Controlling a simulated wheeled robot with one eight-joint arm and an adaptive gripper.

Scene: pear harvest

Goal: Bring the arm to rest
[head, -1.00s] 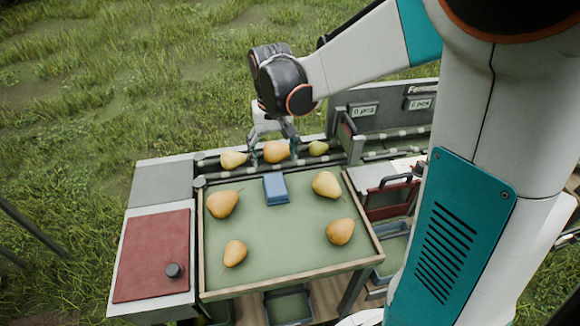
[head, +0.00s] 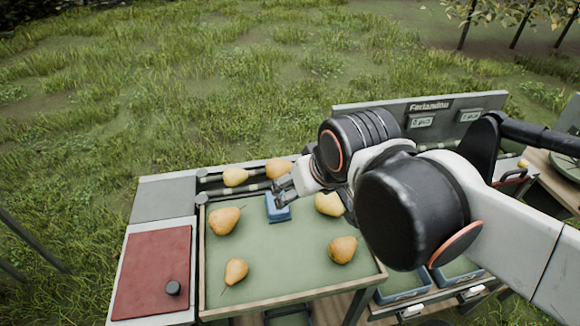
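My gripper (head: 282,192) is above the green tray table, close to the blue block (head: 277,212) near its back edge. Its fingers are small and partly overlap the block, so I cannot tell whether they are open or touching it. My arm reaches in from the right and hides part of the tray's back right and the conveyor behind. Pears lie on the tray: one at the back left (head: 224,221), one at the front left (head: 236,271), one at the front right (head: 342,249) and one partly hidden (head: 329,204).
Two pears, left (head: 235,177) and right (head: 278,168), sit on the roller conveyor behind the tray. A red panel (head: 152,272) with a black knob lies at the left. A grey sign board (head: 440,112) stands at the back right. Blue-grey bins (head: 402,287) are at the lower right.

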